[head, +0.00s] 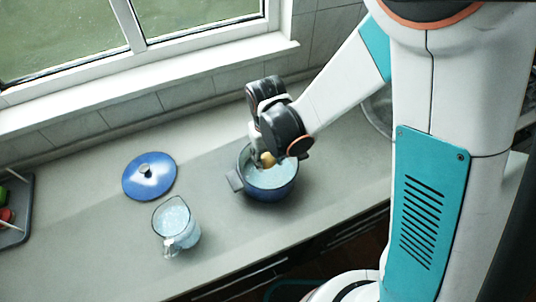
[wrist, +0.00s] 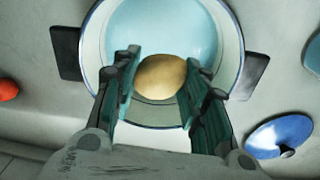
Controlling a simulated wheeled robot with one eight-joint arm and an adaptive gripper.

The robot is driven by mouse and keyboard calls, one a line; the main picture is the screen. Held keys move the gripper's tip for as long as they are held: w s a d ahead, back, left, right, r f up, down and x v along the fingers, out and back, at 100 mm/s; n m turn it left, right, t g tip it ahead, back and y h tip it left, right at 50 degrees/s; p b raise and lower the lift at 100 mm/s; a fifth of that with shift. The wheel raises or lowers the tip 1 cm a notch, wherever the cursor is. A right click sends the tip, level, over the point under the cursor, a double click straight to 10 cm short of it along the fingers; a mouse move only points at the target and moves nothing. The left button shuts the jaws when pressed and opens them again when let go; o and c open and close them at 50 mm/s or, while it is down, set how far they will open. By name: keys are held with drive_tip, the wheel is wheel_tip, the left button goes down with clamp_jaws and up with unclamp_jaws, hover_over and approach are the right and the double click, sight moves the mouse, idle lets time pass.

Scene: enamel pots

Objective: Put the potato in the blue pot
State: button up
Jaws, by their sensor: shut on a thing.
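The potato (wrist: 160,76) is yellow-brown and held between the two fingers of my gripper (wrist: 160,82). In the head view the potato (head: 267,160) shows just below my gripper (head: 262,155), over the opening of the blue pot. The blue pot (head: 268,191) stands on the counter with its lid off and a pale blue inside. In the wrist view the pot (wrist: 109,17) lies behind the potato, with dark handles on both sides. I cannot tell exactly how far the potato is above the pot's bottom.
A glass jug (head: 177,226) stands in front of the lid. A dark tray (head: 17,233) with red and green items is at the far left. A window sill (head: 150,78) runs behind.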

sight(269, 157)
drive_tip(key=shift+f, duration=0.5)
drive_tip(key=o, duration=1.2)
drive_tip(key=shift+c, duration=0.2)
wheel_tip(269, 157, up, 7)
drive_tip(key=p, duration=0.4)
drive_tip(key=shift+r, duration=0.1)
